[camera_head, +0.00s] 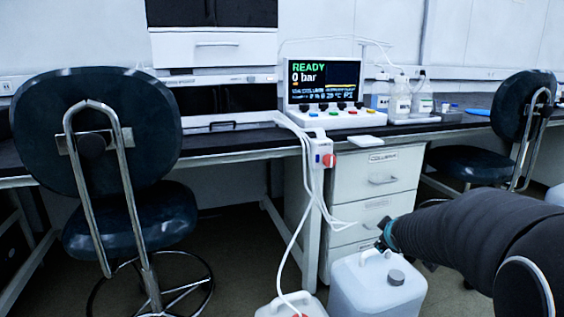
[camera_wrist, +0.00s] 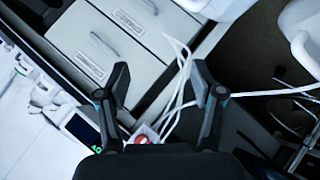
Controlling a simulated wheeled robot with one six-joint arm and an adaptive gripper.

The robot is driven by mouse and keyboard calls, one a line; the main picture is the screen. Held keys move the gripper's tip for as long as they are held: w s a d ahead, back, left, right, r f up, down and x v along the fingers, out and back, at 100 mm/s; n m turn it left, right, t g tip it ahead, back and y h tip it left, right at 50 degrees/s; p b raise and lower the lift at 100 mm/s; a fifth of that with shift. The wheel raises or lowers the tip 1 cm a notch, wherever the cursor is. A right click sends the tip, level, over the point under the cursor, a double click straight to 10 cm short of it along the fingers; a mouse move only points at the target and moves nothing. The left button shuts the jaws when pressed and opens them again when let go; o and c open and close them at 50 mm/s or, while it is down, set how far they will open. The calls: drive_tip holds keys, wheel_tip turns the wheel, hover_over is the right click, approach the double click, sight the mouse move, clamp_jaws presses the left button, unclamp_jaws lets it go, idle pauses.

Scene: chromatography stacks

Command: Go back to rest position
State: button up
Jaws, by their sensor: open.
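My gripper shows in the wrist view (camera_wrist: 160,82) with its two dark fingers spread apart and nothing between them. Behind the fingers are white tubes and the drawer cabinet. In the head view my dark arm (camera_head: 465,235) reaches in from the right edge. Its end is near the handle of a white jerrycan (camera_head: 375,290), in front of the drawers. The fingers are mostly hidden in that view, and I cannot tell whether they touch the can.
A chair (camera_head: 95,130) stands at the left and another (camera_head: 520,110) at the right. The bench (camera_head: 225,143) carries a chromatography unit (camera_head: 323,85) reading READY, 0 bar, and bottles (camera_head: 400,98). White tubes hang beside the drawer cabinet (camera_head: 370,205). A second container (camera_head: 290,305) stands at the bottom.

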drive_tip(key=s+a+r+m+g+p, duration=0.1)
drive_tip(key=s+a+m+g+p, duration=0.2)
drive_tip(key=s, duration=0.8)
drive_tip(key=s+a+r+m+g+p, duration=0.1)
drive_tip(key=s+a+m+g, duration=0.3)
drive_tip(key=s, duration=0.7)
drive_tip(key=s+a+r+t+y+p, duration=0.1)
drive_tip(key=s+a+r+p, duration=0.1)
drive_tip(key=s+a+r, duration=0.1)
drive_tip(key=s+a+r+m+y+p, duration=0.1)
drive_tip(key=s+a+r+p, duration=0.1)
drive_tip(key=s+r, duration=0.3)
drive_tip(key=shift+s+a+r+t+p, duration=0.4)
drive_tip(key=shift+s+p, duration=0.4)
drive_tip(key=shift+s, duration=0.45)
